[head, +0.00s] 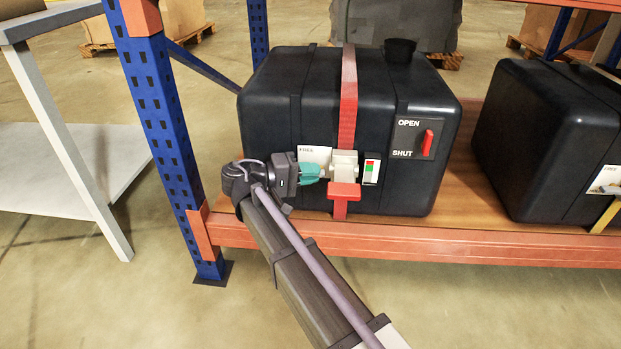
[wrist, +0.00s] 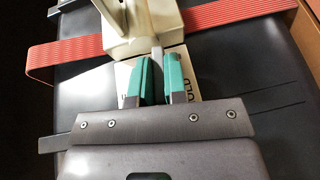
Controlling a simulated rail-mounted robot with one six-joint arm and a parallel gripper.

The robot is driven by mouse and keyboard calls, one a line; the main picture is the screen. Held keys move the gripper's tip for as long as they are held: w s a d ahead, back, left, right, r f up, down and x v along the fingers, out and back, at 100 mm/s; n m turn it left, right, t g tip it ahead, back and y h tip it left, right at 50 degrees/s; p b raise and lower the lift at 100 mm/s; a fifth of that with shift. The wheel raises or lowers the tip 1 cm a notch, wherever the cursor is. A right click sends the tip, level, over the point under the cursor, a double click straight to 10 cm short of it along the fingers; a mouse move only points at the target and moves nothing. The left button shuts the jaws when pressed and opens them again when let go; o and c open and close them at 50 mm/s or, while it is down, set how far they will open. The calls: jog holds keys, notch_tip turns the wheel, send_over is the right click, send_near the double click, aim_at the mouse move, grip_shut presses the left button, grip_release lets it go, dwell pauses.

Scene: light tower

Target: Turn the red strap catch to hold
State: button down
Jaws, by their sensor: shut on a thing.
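The red strap (head: 348,95) runs over the top and down the front of a dark tank (head: 270,130). Its cream catch (head: 344,163) sits on the strap at the tank's front, with a red block (head: 344,190) just below. In the wrist view the catch (wrist: 130,35) lies ahead of the jaws. My gripper (head: 318,172) comes from the left at the catch. In the wrist view its teal pads (wrist: 161,78) are closed on a thin grey tab (wrist: 158,62) at the catch. A white label (head: 314,153) reads FREE; its lower part is hidden by my gripper.
A small red and green indicator (head: 371,172) is right of the catch. An OPEN/SHUT panel (head: 412,138) with a red handle is farther right. A second dark tank (head: 560,130) stands on the same orange-edged shelf (head: 400,240). A blue rack post (head: 165,130) stands left.

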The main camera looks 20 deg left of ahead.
dwell(0.4)
jog(key=c, duration=1.4)
grip_release()
jog(key=shift+c, duration=0.2)
